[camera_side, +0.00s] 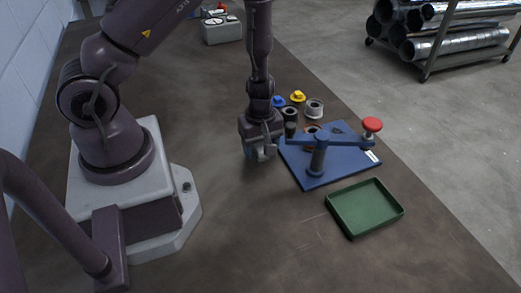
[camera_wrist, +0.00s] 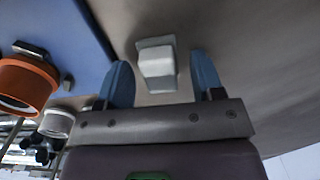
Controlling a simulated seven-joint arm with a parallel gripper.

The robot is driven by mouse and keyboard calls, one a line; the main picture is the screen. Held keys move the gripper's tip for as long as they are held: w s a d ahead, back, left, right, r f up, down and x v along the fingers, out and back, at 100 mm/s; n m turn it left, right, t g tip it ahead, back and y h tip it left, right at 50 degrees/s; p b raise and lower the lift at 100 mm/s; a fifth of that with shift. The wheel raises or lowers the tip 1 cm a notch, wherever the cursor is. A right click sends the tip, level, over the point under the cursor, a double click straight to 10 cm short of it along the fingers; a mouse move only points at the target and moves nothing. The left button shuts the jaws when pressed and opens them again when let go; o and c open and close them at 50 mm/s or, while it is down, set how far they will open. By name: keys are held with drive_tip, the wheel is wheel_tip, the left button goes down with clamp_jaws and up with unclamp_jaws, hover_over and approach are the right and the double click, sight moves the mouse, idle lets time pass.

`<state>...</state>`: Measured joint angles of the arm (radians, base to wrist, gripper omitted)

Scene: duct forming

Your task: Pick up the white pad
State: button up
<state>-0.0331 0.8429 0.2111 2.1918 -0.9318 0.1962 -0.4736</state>
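The white pad (camera_wrist: 157,62) is a small pale block on the brown table in the wrist view. My gripper (camera_wrist: 161,72) points down at it with its two blue fingers apart, one on each side of the pad in the picture. There is a gap between the pad and the right finger, and a narrower one at the left. I cannot tell whether the fingertips are level with the pad or above it. In the side view my gripper (camera_side: 262,152) is low over the table, just left of the blue plate, and mostly hides the pad.
The blue plate (camera_side: 312,178) carries a post with a lever arm and red knob (camera_side: 372,124). An empty green tray (camera_side: 365,208) lies in front. Yellow (camera_side: 297,96), blue and grey ring-like parts stand behind. An orange ring (camera_wrist: 28,82) shows in the wrist view. The table's front is clear.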

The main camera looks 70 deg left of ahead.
sight(260, 146)
drive_tip(key=c, duration=0.9)
wheel_tip(260, 146, up, 10)
drive_tip(key=shift+f, duration=0.2)
drive_tip(key=shift+r, duration=0.2)
drive_tip(key=shift+o, duration=0.2)
